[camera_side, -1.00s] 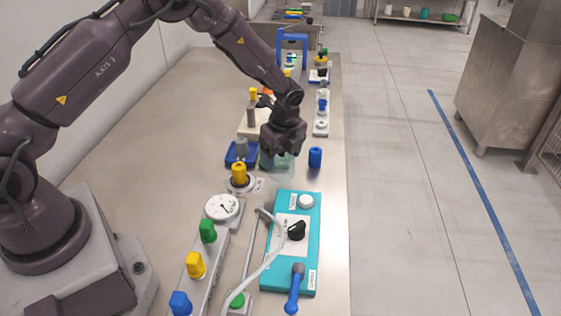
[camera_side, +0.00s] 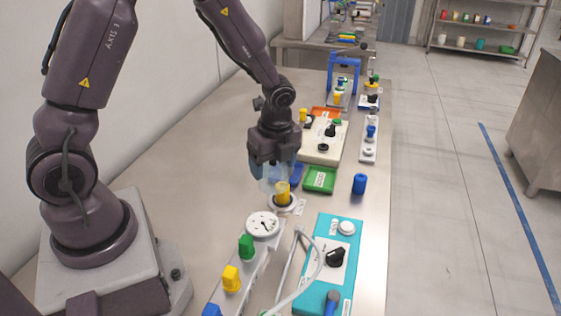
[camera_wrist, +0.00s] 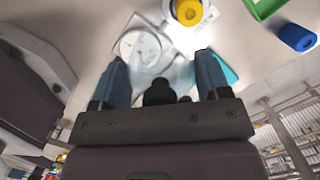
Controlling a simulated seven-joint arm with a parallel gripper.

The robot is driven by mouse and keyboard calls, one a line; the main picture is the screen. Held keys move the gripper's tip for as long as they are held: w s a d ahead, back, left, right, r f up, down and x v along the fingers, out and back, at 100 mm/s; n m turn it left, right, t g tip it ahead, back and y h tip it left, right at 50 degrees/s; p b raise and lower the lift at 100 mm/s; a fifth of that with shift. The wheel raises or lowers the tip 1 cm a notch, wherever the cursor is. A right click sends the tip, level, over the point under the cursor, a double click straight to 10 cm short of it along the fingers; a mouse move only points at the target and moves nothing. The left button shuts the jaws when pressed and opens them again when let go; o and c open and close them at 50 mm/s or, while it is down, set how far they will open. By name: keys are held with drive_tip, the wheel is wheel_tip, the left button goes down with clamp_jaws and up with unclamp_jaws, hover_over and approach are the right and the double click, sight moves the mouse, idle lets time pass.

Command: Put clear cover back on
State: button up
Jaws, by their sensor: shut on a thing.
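The clear cover (camera_side: 270,183) is a faint, see-through shape held under my gripper (camera_side: 273,170) in the side view. In the wrist view the clear cover (camera_wrist: 172,72) shows as a pale, hazy shape between the two fingers of my gripper (camera_wrist: 160,64), which is shut on it. A yellow knob (camera_side: 283,191) stands upright in a round base (camera_side: 284,203) just right of the cover; the cover partly overlaps it in the side view. The yellow knob (camera_wrist: 188,12) is ahead of the fingers in the wrist view. I cannot tell the cover's height above the table.
A white dial gauge (camera_side: 263,224) sits nearer the camera. A green tray (camera_side: 320,180) and a blue cylinder (camera_side: 359,184) lie to the right. A teal panel (camera_side: 326,262) with a black knob and a grey hose is in front. Bare table lies left of my gripper.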

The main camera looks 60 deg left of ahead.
drive_tip(key=shift+m, duration=0.4)
drive_tip(key=w+a, duration=0.1)
drive_tip(key=w+a+f, duration=0.2)
drive_tip(key=w, duration=0.1)
drive_tip(key=shift+f, duration=3.1)
drive_tip(key=shift+f, duration=0.15)
drive_tip(key=o, duration=1)
drive_tip(key=shift+o, duration=0.2)
drive_tip(key=shift+r, duration=3.5)
